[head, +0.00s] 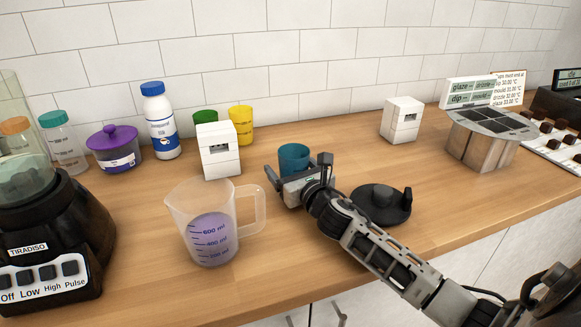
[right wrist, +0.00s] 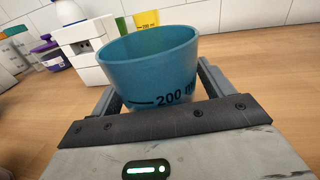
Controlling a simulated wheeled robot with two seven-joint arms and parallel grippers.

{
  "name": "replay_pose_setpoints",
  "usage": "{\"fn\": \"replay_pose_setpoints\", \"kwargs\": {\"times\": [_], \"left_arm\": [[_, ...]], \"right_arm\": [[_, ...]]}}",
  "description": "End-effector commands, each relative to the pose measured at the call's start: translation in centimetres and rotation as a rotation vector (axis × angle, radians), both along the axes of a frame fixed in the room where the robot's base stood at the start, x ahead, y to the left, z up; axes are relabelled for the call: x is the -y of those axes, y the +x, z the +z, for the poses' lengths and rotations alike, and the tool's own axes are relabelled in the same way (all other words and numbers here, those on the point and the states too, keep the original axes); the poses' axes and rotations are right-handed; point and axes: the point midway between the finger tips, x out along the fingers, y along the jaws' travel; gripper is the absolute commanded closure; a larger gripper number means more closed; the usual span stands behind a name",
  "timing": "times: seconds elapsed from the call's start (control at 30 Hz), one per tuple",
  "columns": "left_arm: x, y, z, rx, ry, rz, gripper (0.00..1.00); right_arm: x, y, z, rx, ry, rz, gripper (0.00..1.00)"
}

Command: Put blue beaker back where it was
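The blue beaker (head: 294,158) is a teal cup, upright on the wooden counter near its middle in the head view. In the right wrist view the beaker (right wrist: 150,70) fills the centre, with a "200 ml" mark facing my palm. My right gripper (head: 304,172) is low at the beaker, one finger on each side. The fingers look spread, with a small gap at the right finger in the head view; contact is hard to see. The gripper also shows in the right wrist view (right wrist: 160,92). The beaker's lower part is partly hidden. My left gripper is not in view.
A measuring jug (head: 205,235) stands left of my right gripper. A black round base (head: 382,203) is close on its right. White boxes (head: 218,150) (head: 401,120) and green (head: 205,116) and yellow (head: 241,122) cups stand behind. Clear counter lies between the boxes.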

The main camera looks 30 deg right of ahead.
Motion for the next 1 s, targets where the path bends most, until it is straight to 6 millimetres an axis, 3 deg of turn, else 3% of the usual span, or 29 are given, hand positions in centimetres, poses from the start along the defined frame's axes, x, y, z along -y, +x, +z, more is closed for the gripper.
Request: {"fn": "replay_pose_setpoints", "kwargs": {"times": [0.27, 0.37, 0.7, 1.0], "left_arm": [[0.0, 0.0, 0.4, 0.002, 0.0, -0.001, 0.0], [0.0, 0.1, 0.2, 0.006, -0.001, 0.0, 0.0], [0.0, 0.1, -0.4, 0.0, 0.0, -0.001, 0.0], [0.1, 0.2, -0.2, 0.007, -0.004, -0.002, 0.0]], "right_arm": [[0.0, -0.1, 0.5, 0.0, -0.001, 0.0, 0.2], [-0.1, -1.5, 0.1, -0.003, -0.002, 0.001, 0.2], [-0.9, -8.7, 0.1, -0.003, -0.002, 0.0, 0.2], [-1.2, -11.8, 0.3, 0.0, 0.0, -0.001, 0.2]]}}
